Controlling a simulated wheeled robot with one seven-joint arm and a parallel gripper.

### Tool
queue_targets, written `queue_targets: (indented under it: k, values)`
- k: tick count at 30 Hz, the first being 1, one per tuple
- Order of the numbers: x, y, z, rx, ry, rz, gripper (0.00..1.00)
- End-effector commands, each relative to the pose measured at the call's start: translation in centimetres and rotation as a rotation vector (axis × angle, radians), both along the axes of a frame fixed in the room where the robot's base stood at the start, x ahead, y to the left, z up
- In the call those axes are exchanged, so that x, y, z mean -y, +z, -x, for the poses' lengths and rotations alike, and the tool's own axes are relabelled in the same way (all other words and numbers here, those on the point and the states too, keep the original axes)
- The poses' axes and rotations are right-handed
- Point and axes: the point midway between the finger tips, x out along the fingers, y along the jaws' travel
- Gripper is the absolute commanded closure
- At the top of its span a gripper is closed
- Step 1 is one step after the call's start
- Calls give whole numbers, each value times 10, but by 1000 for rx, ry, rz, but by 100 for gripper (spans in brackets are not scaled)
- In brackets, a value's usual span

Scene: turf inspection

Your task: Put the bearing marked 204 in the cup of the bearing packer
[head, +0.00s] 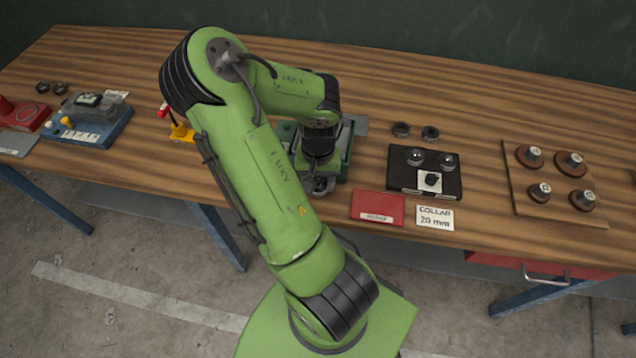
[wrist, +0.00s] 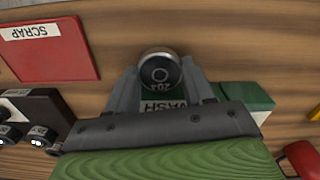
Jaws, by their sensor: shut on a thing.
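My gripper (wrist: 160,72) is shut on a small round grey bearing (wrist: 160,60), which sits between the two fingertips. Its mark is small and looks like 20 with an unclear last digit. In the head view my gripper (head: 320,180) points down at the front of a green tray (head: 347,150), partly hidden by my arm. In the wrist view a label ending in ASH lies just behind the bearing. A yellow stand with a red knob (head: 178,128) is left of my arm and may be the bearing packer; its cup cannot be made out.
A red scrap plate (head: 377,208) and a collar card (head: 435,217) lie right of my gripper. Beyond are a black block (head: 408,184) with domed parts, two dark rings (head: 400,129), and a wooden board (head: 520,200) with several capped pieces.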

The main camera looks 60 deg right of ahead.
Motion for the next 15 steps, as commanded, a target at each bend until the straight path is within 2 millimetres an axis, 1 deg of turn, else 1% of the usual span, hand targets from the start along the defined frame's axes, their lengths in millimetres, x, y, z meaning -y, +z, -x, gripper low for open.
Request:
queue_targets:
  k: [1,5,12,15]
  values:
    - [0,14,-1,7,1,3,91]
    - [0,49,-2,9,3,3,91]
    - [0,118,-2,9,4,3,91]
    - [0,143,-1,7,3,2,91]
